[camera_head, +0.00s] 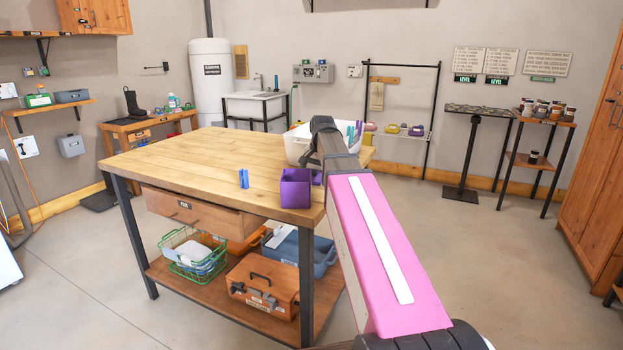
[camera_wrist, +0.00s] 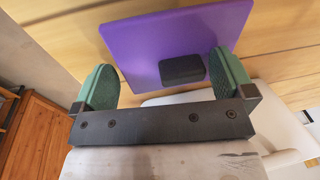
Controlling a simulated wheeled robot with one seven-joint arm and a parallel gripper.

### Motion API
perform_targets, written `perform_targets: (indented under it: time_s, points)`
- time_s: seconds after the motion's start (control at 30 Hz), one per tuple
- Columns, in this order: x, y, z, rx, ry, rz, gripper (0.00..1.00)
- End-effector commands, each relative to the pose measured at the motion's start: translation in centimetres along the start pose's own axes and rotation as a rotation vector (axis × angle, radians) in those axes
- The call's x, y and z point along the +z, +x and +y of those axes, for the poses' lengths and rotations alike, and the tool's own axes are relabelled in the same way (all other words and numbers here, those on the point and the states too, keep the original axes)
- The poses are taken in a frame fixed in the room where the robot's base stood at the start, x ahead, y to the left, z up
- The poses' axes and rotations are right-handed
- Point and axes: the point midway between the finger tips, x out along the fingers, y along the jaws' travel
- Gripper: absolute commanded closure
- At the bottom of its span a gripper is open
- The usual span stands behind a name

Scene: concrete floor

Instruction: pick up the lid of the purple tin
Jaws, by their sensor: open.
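The purple tin (camera_head: 296,188) stands near the front right corner of the wooden table, its top open. Its lid (camera_wrist: 170,35) is a flat purple plate with a dark block-shaped knob (camera_wrist: 182,70). In the wrist view it lies just ahead of my gripper (camera_wrist: 165,65). A sliver of purple beside the tin in the head view (camera_head: 317,177) looks like the lid, mostly hidden by my arm. My gripper is open, its green fingers apart, with the knob between them and closer to the right finger. I cannot tell whether a finger touches the lid. The head view hides my fingers.
A white bin (camera_head: 297,150) with colourful items stands behind the tin, partly hidden by my arm. A small blue object (camera_head: 243,178) lies left of the tin. The left part of the wooden tabletop (camera_head: 180,155) is clear.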

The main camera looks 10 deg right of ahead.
Motion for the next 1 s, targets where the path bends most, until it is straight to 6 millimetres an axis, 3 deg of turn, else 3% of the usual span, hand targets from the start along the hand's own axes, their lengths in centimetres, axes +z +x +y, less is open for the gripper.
perform_targets:
  time_s: [0.1, 0.2, 0.23, 0.63, 0.7, 0.77, 1.0]
  points:
    - [0.0, 0.0, 0.0, 0.0, 0.0, 0.0, 0.0]
    - [0.0, -0.1, 0.0, 0.0, 0.0, 0.0, 0.33]
    - [0.0, -0.1, 0.0, 0.0, 0.0, 0.0, 0.37]
    - [0.0, -0.2, 0.0, 0.0, 0.0, 0.0, 0.37]
    - [-0.1, -0.4, -0.1, 0.0, 0.0, 0.001, 0.46]
    - [-0.1, -0.7, -0.1, 0.0, 0.0, 0.001, 0.52]
    - [-0.4, -3.2, -0.5, -0.001, 0.0, 0.002, 0.52]
